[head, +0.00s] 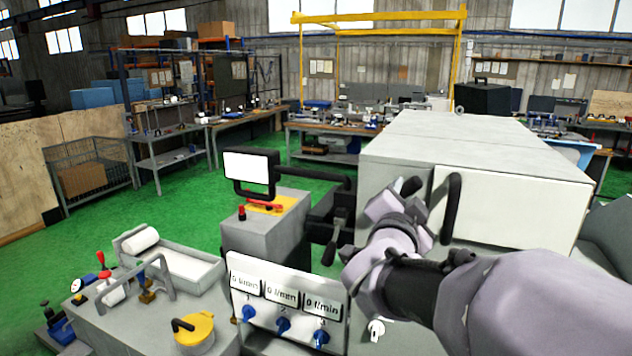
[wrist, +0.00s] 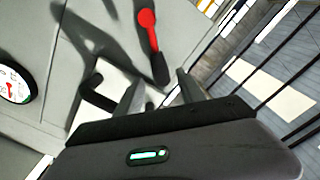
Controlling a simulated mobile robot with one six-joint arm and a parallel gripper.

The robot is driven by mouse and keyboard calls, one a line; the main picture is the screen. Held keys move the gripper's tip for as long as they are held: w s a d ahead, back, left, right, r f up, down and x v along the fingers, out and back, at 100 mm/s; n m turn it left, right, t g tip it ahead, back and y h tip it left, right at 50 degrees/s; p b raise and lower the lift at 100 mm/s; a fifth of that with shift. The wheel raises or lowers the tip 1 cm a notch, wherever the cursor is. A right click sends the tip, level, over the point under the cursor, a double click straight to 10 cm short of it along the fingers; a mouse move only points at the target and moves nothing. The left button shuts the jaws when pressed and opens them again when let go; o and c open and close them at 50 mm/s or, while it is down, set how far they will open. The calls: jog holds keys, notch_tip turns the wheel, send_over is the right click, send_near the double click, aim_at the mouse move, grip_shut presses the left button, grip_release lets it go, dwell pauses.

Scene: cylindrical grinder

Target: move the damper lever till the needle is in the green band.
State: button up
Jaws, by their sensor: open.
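The damper lever (wrist: 151,38) shows in the wrist view, with a round red end, a red shank and a dark grip pointing down toward my gripper. My gripper (wrist: 160,76) is open. The lever's dark grip lies in the gap between the fingertips in the picture; I cannot tell whether they touch it. A round white gauge (wrist: 14,86) is cut off by the left edge. Some green and red show on its dial, but I cannot read the needle. In the head view my arm hides the lever and gauge.
A black curved handle (wrist: 95,94) stands left of my fingers; a black handle (head: 451,209) shows on the pale machine cover (head: 510,205). A flow panel (head: 285,300) with blue valves and a screen (head: 250,168) stand left of my arm. Green floor is open farther left.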

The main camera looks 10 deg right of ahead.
aim_at(410, 189)
jog(key=shift+x, duration=2)
jog(key=shift+r, duration=0.1)
grip_shut()
